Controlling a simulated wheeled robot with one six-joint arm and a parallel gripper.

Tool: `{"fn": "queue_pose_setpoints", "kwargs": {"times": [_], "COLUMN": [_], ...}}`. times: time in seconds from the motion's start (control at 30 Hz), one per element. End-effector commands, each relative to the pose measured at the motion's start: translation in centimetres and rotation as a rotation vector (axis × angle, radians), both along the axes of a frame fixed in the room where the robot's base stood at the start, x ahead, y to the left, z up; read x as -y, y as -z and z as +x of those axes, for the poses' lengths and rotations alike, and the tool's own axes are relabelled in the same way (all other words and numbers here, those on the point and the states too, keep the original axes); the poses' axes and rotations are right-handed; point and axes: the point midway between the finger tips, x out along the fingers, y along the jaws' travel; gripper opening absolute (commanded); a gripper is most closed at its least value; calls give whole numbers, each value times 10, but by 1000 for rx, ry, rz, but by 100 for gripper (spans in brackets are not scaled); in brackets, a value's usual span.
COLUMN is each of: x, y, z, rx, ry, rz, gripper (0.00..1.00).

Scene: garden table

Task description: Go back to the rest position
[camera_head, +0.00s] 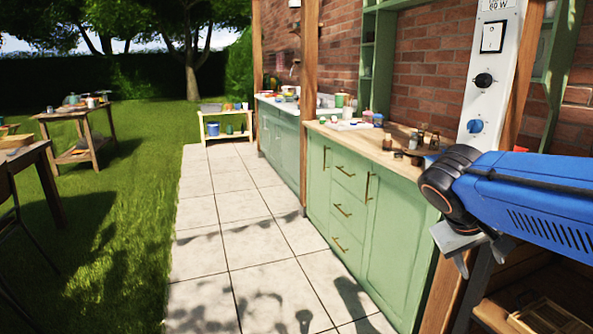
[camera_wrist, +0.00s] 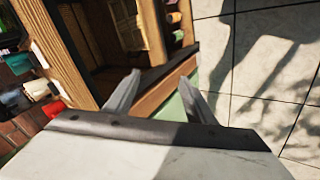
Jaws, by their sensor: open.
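My gripper (camera_head: 466,262) hangs at the end of my blue arm at the right of the head view, in front of a wooden shelf unit beside the green cabinet. In the wrist view my gripper (camera_wrist: 160,95) shows two grey fingers spread apart with nothing between them. Behind the fingers lie a wooden shelf edge (camera_wrist: 165,85) and a strip of green cabinet side. The fingers look clear of these, but the exact gap cannot be told.
A green cabinet (camera_head: 345,205) with a wooden counter holds small jars (camera_head: 388,142). A white panel (camera_head: 490,75) with knobs stands behind my arm. A wooden crate (camera_head: 548,318) sits low right. Paving (camera_head: 215,230) is clear; wooden tables (camera_head: 80,125) stand left on grass.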

Motion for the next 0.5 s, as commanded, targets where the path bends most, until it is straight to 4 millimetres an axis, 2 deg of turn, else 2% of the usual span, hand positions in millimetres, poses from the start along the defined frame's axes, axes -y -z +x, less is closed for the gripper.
{"fn": "queue_pose_setpoints", "kwargs": {"times": [0.03,0.2,0.3,0.5], "x": [-4,-31,-48,-76], "y": [13,52,71,95], "z": [-17,-60,-80,-103], "rx": [0,19,48,116], "ry": [-8,-55,-80,-113], "rz": [58,255,360,507], "gripper": [50,50,50,50]}}
